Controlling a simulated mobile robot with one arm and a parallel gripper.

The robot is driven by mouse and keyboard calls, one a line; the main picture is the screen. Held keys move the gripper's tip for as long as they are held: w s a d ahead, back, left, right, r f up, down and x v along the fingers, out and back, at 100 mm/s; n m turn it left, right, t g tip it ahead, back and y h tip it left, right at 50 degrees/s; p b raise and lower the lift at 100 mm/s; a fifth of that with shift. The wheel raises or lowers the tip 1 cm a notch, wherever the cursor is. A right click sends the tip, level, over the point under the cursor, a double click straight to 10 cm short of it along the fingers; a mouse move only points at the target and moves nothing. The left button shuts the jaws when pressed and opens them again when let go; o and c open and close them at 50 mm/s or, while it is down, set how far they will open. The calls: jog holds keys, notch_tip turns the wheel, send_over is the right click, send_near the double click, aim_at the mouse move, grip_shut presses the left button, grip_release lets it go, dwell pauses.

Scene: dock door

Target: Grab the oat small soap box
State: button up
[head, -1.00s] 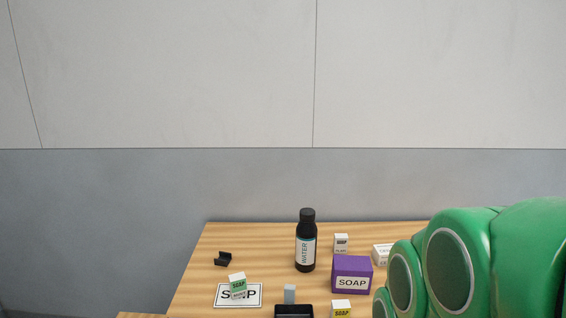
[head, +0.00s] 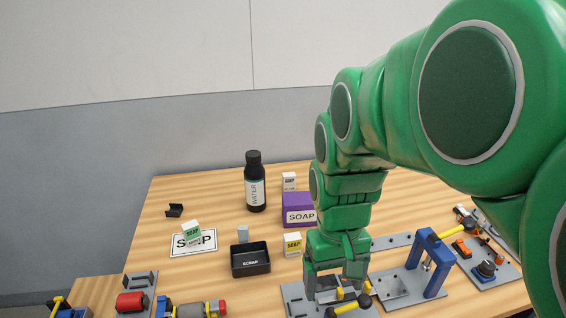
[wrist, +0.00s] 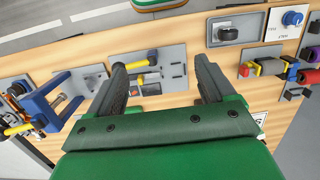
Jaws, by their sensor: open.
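Three small white soap boxes show in the head view. One with a green label (head: 191,234) is on the SOAP card (head: 179,250). One with a yellow label (head: 292,245) stands right of the black scrap tray (head: 250,260). A pale one with a dark label (head: 289,181) stands at the back, behind the purple soap box (head: 298,210). I cannot read which is oat. My gripper (head: 337,288) is open and points down over the front of the table, to the right of the yellow-label box. In the wrist view its open fingers (wrist: 160,68) hold nothing.
A dark water bottle (head: 255,182) stands left of the purple box. A small grey block (head: 243,233) is behind the scrap tray. A blue-framed fixture (head: 432,265) stands right of my gripper. My arm hides the table's back right. The left front holds more fixtures.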

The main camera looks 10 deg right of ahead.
jog(key=w+d+f, duration=0.2)
jog(key=w+d, duration=0.3)
jog(key=w, duration=0.5)
jog(key=w+d+f+t, duration=0.1)
jog(key=w+d+f, duration=0.25)
jog(key=w, duration=0.65)
jog(key=w+d+f, duration=0.1)
jog(key=w+d, duration=0.4)
jog(key=w, duration=0.5)
jog(key=shift+n, duration=0.3)
jog(key=w+d+f, duration=0.3)
jog(key=w+d, duration=0.1)
jog(key=w+d+f, duration=0.3)
jog(key=d+f, duration=0.1)
jog(key=shift+w, duration=0.35)
jog(key=shift+f, duration=0.15)
notch_tip(320, 180, down, 2)
jog(key=shift+f, duration=0.1)
jog(key=shift+w+f, duration=0.25)
jog(key=shift+f, duration=1.05)
jog(key=shift+w+f, duration=0.25)
jog(key=shift+f, duration=1.05)
jog(key=shift+c, duration=0.5)
